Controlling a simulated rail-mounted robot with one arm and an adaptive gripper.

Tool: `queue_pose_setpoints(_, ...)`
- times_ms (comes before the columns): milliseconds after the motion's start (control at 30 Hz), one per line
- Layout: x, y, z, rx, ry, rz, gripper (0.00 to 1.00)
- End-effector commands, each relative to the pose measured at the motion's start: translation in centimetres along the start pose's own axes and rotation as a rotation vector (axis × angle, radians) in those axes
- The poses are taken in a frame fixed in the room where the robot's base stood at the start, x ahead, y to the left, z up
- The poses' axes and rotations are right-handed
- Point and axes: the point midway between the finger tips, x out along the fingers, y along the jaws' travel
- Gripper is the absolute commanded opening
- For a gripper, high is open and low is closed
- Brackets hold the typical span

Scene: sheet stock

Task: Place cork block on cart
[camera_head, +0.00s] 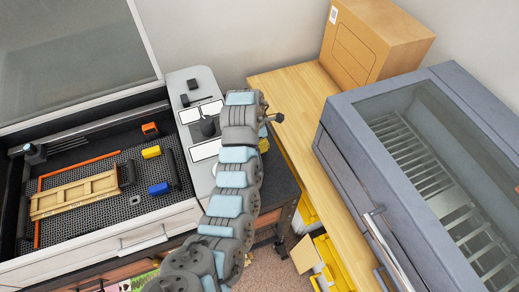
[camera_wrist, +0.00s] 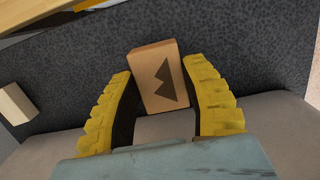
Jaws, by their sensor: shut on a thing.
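In the head view, my arm hides the block and most of my gripper; only a bit of yellow finger (camera_head: 264,145) shows. A dark-topped stand on casters (camera_head: 278,188), possibly the cart, shows just right of my arm, partly covered by it.
An open machine bed (camera_head: 95,215) with a tan slatted piece and small coloured blocks lies left. A wooden bench (camera_head: 310,130) carries a tan cabinet (camera_head: 370,45). A grey glass-lidded machine (camera_head: 350,150) stands right. Yellow bins (camera_head: 335,262) sit below. A pale block (camera_wrist: 14,103) shows at the wrist view's left.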

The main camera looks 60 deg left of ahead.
Motion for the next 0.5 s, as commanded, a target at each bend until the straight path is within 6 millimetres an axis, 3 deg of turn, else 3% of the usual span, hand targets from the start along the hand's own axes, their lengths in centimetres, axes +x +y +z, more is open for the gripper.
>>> queue_pose_setpoints(500,3.9,-0.1,-0.6,0.001,0.000,-0.001,0.25)
